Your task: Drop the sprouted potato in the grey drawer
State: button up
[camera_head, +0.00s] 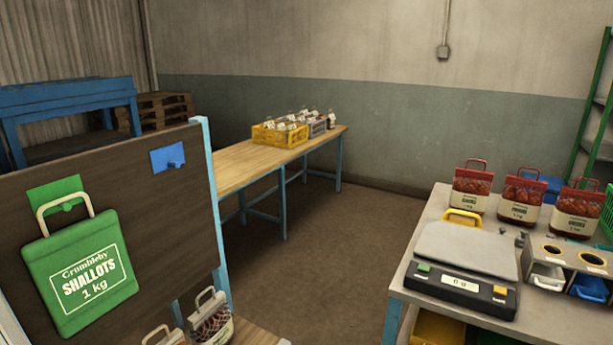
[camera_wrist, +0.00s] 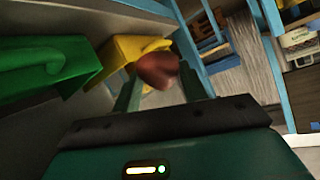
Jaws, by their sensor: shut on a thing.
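In the wrist view my gripper (camera_wrist: 160,76) is shut on a reddish-brown, rounded potato (camera_wrist: 156,68), held between its two fingertips. I cannot make out any sprouts on it. My gripper and the potato do not show in the head view. The pale grey drawer (camera_head: 546,277) is in the head view at the right, in the front of a small grey unit with round holes in its top, on the grey table. A blue drawer (camera_head: 588,289) sits beside it. I cannot tell how far the grey drawer is pulled out.
A scale (camera_head: 463,268) stands on the grey table (camera_head: 401,296), left of the drawer unit. Several red sacks (camera_head: 521,197) stand behind it. A green shallots sack (camera_head: 80,270) hangs on a brown board at the left. In the wrist view, yellow (camera_wrist: 127,50) and green containers lie close by.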

jog(key=shift+f, duration=2.05)
jog(key=o, duration=1.1)
jog(key=v, duration=1.3)
jog(key=shift+s+d+r, duration=0.2)
jog(key=shift+s, duration=0.05)
jog(key=shift+s+d, duration=0.1)
